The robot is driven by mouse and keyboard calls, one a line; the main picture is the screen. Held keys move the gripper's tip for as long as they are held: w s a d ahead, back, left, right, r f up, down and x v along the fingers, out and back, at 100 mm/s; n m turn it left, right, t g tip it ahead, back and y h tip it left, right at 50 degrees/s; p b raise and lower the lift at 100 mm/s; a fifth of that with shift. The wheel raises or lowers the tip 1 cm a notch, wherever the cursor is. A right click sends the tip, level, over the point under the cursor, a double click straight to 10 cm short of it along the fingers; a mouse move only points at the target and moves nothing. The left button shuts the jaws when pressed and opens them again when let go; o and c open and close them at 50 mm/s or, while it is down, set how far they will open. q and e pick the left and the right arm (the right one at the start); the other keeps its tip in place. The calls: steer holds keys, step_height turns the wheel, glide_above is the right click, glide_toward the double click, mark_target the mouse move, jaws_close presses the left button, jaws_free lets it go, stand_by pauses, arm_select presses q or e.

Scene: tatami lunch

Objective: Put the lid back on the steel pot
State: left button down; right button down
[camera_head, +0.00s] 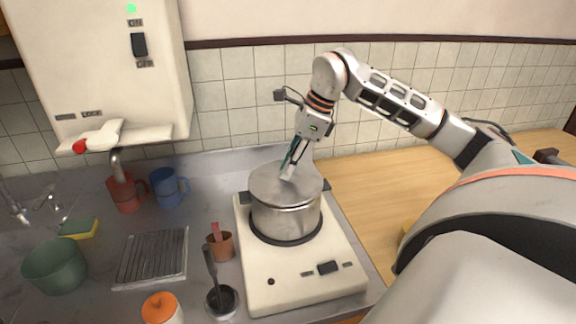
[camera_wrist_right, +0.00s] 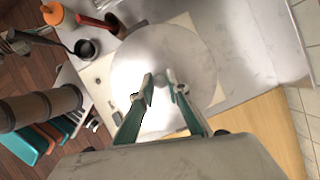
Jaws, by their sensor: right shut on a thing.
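The steel pot (camera_head: 283,222) stands on the burner of a white portable stove. Its round, flat steel lid (camera_head: 268,184) covers the pot's mouth, lying level on the rim or very close to it; I cannot tell if any gap is left. The lid (camera_wrist_right: 194,55) also shows in the right wrist view as a bright disc below the fingers. My right gripper (camera_head: 290,168) comes down from above and is shut on the lid's knob at its centre. The two green fingers (camera_wrist_right: 164,85) stand on either side of the knob. My left gripper is not in view.
The white stove (camera_head: 300,285) sits on the grey counter. Left of it are a brown cup (camera_head: 228,247), a black ladle (camera_head: 221,300), a drying rack (camera_head: 150,258), an orange-lidded jar (camera_head: 161,308), and red (camera_head: 125,197) and blue (camera_head: 166,190) mugs. Bare wood (camera_head: 375,190) lies right.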

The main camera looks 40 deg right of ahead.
steer(key=shift+r+p, duration=0.1)
steer(key=shift+p, duration=0.25)
steer(key=shift+f, duration=0.2)
stand_by(1.2)
steer(key=shift+p, duration=0.5)
stand_by(0.3)
steer(key=c, duration=1.9)
jaws_free()
steer(key=shift+o, duration=0.6)
steer(key=o, duration=0.4)
